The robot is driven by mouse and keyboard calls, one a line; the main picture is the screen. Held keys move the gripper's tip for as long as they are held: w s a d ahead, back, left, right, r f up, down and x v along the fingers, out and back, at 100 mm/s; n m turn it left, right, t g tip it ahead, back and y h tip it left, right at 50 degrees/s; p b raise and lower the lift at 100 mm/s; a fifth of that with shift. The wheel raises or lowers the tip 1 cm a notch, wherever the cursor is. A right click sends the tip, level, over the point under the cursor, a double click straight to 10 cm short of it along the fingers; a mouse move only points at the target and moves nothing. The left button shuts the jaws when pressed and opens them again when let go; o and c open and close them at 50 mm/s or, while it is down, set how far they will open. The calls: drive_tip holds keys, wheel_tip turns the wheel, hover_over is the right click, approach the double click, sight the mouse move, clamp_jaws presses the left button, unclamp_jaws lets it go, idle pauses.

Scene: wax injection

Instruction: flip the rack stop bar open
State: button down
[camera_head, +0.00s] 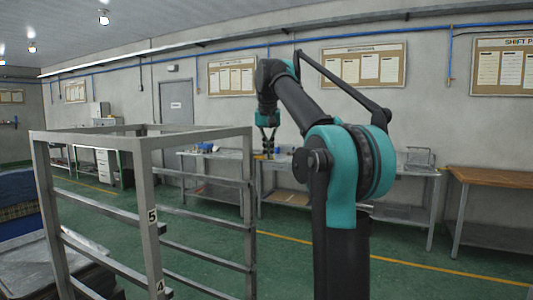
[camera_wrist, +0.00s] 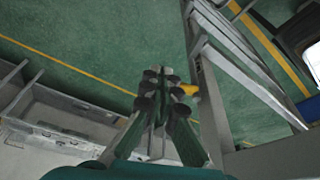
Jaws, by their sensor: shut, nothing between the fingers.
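The grey metal rack (camera_head: 150,190) stands at the left of the head view, with numbered labels on a near post. It also shows at the right of the wrist view (camera_wrist: 212,105). A small yellow piece (camera_wrist: 188,90) sits at the rack's post, just right of my fingertips; I cannot tell whether it belongs to the stop bar. The stop bar itself is not clearly made out in either view. My gripper (camera_head: 267,150) points down beyond the rack's right side in the head view. In the wrist view my gripper (camera_wrist: 161,74) is shut and empty, beside the yellow piece.
A grey workbench (camera_head: 215,158) runs along the back wall, behind my gripper. A wooden-topped table (camera_head: 495,178) stands at the right. Blue-covered stock (camera_head: 18,210) lies at the far left. The green floor between rack and benches is clear.

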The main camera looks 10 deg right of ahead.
drive_tip(key=w+n, duration=0.1)
drive_tip(key=n, duration=0.1)
drive_tip(key=d+n+y, duration=0.1)
drive_tip(key=shift+w+d+n, duration=0.1)
drive_tip(key=shift+w+n, duration=0.3)
drive_tip(key=w+n, duration=0.1)
drive_tip(key=n, duration=0.2)
drive_tip(key=w+n+y, duration=0.1)
drive_tip(key=w+n, duration=0.1)
drive_tip(key=n, duration=0.1)
drive_tip(key=w+n+g+y, duration=0.1)
drive_tip(key=w+n, duration=0.1)
drive_tip(key=shift+w+n, duration=0.1)
drive_tip(key=shift+n, duration=0.3)
drive_tip(key=shift+w+a, duration=0.1)
drive_tip(key=shift+a, duration=0.15)
drive_tip(key=shift+d, duration=0.1)
